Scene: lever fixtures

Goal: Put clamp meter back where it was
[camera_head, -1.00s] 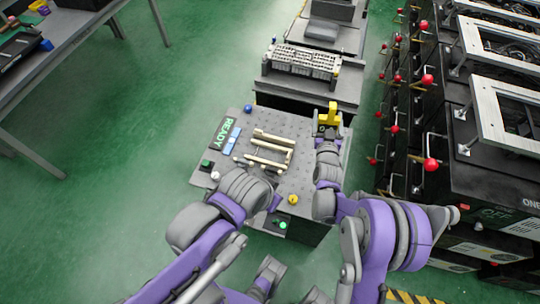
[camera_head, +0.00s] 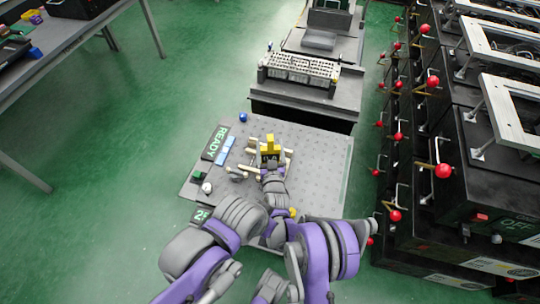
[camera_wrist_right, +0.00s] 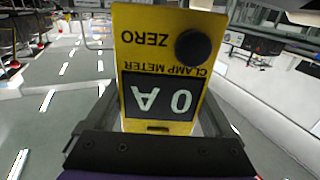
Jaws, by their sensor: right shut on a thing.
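The yellow clamp meter (camera_head: 270,143) is held by my right gripper (camera_head: 269,161) over the cream-coloured rack (camera_head: 288,153) on the grey pegboard table. In the right wrist view the meter (camera_wrist_right: 157,35) fills the middle, its display reading 0 A, with the jaws at its sides. The meter and gripper hide most of the rack, and I cannot tell whether the meter touches it. My left gripper (camera_head: 236,174) is low at the table's left side, left of the rack; its fingers are too small to read.
The table (camera_head: 325,170) is bare on its right side. A READY sign (camera_head: 216,142), a blue block (camera_head: 226,150), a blue ball (camera_head: 243,117) and a white knob (camera_head: 207,188) line its left side. Black cabinets with red-knobbed levers (camera_head: 443,171) stand at the right.

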